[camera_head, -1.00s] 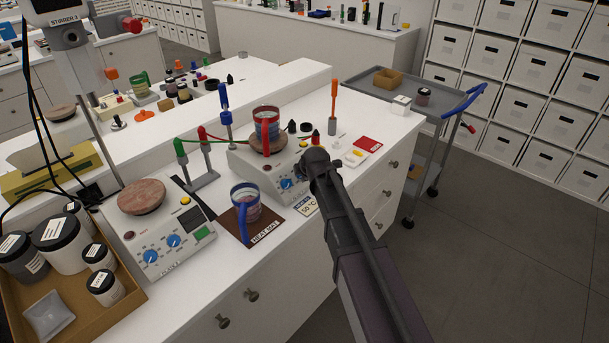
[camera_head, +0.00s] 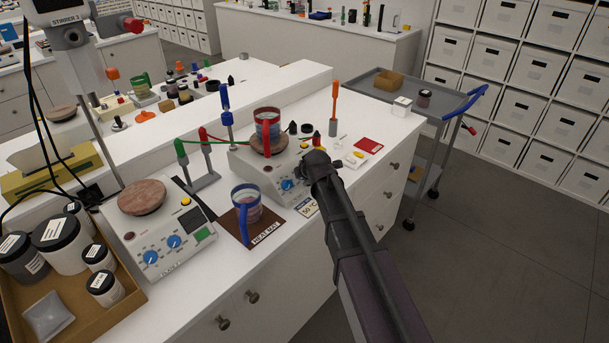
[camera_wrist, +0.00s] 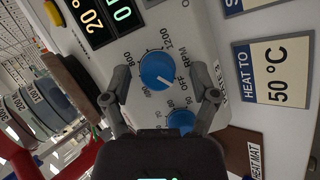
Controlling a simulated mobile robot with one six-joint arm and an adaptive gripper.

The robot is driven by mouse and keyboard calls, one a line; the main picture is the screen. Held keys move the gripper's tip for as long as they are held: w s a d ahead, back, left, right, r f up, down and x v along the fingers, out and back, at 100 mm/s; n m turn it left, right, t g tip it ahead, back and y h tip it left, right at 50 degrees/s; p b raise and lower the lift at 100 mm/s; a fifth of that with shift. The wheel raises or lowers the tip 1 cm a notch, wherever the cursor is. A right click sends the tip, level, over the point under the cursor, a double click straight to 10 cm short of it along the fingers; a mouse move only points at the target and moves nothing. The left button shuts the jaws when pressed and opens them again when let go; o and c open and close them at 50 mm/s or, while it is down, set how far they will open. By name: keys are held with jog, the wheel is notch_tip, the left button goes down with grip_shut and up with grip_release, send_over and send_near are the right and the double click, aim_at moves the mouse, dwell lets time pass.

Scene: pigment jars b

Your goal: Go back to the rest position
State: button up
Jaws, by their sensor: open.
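My gripper (camera_head: 318,160) is at the front right of the far hotplate in the head view. In the wrist view my gripper (camera_wrist: 163,95) is open and empty, its two fingers on either side of a blue RPM knob (camera_wrist: 157,70). Whether the fingers touch the knob or its panel cannot be told. The far hotplate (camera_head: 240,160) carries a mug with a red handle (camera_head: 267,128) on its round top. A second blue knob (camera_wrist: 181,121) and green lit digits show in the wrist view. My forearm hides part of the bench front.
A blue-handled mug (camera_head: 242,212) stands on the brown heat mat (camera_head: 266,236). The near hotplate (camera_head: 155,240) and a tray (camera_head: 122,311) of jars are to the left. A "50 °C" card (camera_wrist: 272,72) lies beside my gripper. A grey trolley (camera_head: 440,110) and open floor are at the right.

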jog(key=shift+d, duration=0.1)
jog(key=shift+d, duration=0.15)
jog(key=d+m, duration=0.1)
jog(key=s+d+f+m, duration=0.1)
jog(key=d, duration=0.1)
jog(key=s+d+m, duration=0.1)
jog(key=shift+s+d+f+g+h, duration=0.2)
jog(key=shift+d+g+h, duration=0.1)
jog(key=shift+d+h, duration=0.1)
jog(key=s+d+f+m+g+h, duration=0.1)
jog(key=s+d+m+g, duration=0.2)
jog(key=s+d+m, duration=0.6)
jog(key=s+d+f+m+g+h, duration=0.1)
jog(key=s+d+m+g, duration=0.3)
jog(key=s+d+m, duration=0.5)
jog(key=s+f+m, duration=0.1)
jog(key=s, duration=0.4)
jog(key=shift+f+m, duration=0.2)
jog(key=shift+m, duration=0.1)
